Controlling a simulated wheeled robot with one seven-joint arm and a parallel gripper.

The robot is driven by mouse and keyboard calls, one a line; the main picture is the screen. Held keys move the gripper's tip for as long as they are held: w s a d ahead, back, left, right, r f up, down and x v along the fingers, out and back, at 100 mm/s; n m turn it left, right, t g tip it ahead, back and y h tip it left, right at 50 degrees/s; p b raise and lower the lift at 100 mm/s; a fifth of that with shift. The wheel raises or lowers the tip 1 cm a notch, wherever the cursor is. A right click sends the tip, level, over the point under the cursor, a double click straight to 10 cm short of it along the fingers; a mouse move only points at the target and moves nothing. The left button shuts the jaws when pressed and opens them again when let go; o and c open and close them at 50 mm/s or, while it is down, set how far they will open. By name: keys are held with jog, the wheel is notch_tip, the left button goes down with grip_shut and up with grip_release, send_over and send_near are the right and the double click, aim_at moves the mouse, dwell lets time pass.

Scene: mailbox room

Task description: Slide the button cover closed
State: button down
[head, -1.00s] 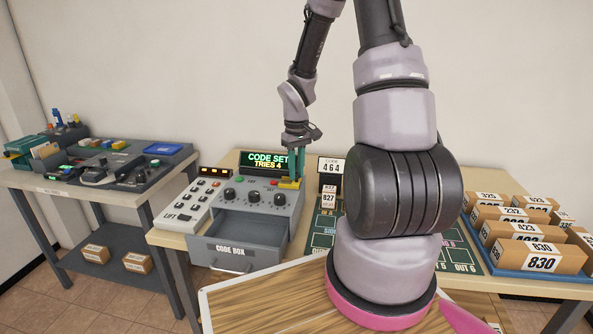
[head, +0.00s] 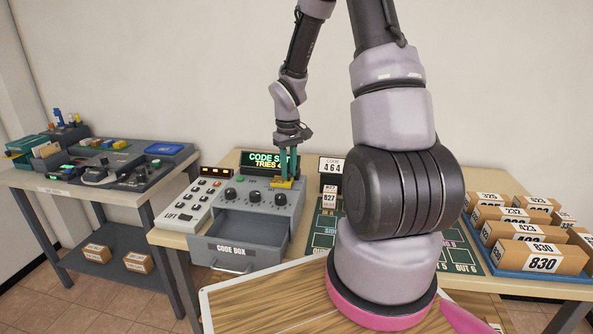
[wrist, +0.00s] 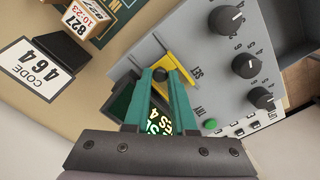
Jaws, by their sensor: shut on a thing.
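The yellow button cover (head: 281,184) lies on the sloped top panel of the grey code box (head: 288,212), near its right end. In the wrist view the cover (wrist: 181,77) lies beside the SET lettering, and a dark round knob (wrist: 159,74) shows between my fingertips. My gripper (head: 287,182) points down with its teal fingers shut on the cover at the knob. It also shows in the wrist view (wrist: 160,75). I see no button under the cover; a green button (wrist: 210,123) beside the TRY lettering is uncovered.
Black dials (wrist: 226,19) stand near the cover. A display (head: 262,162) rises behind the panel, partly hidden by my fingers. The code box's drawer (head: 232,249) is open at the front. A CODE 464 sign (head: 331,168) stands to the right. A keypad unit (head: 192,207) sits left.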

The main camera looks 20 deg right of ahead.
aim_at(281, 180)
jog(key=shift+w+a, duration=0.7)
jog(key=shift+a, duration=0.25)
jog(key=c, duration=0.8)
grip_release()
jog(key=shift+a, duration=0.1)
jog(key=shift+o, duration=0.2)
jog(key=shift+r, duration=0.15)
notch_tip(281, 180, up, 10)
jog(key=shift+r, duration=0.25)
